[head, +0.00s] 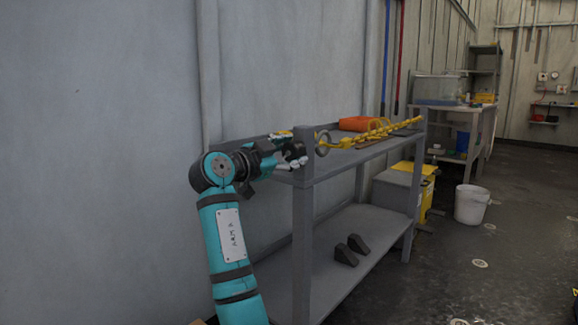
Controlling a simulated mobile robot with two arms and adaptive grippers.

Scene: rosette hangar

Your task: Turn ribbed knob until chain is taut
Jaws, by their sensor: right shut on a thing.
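My right gripper (294,160) is at the near left corner of the grey bench (350,158), shut on a dark rounded thing, the ribbed knob (293,150) as far as I can make out. The fingers cover much of it and its ribs are too small to see. Just right of the corner post is a grey metal ring (323,138). The yellow chain (375,134) runs from near the ring along the bench top towards its far right end. It looks close to straight, but I cannot tell whether it is taut. My left gripper is not in view.
An orange bin (360,124) lies on the bench behind the chain. Two dark wedges (351,249) sit on the lower shelf. A yellow-and-grey container (408,185) and a white bucket (472,204) stand beyond. The wall is close on the left; the right floor is open.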

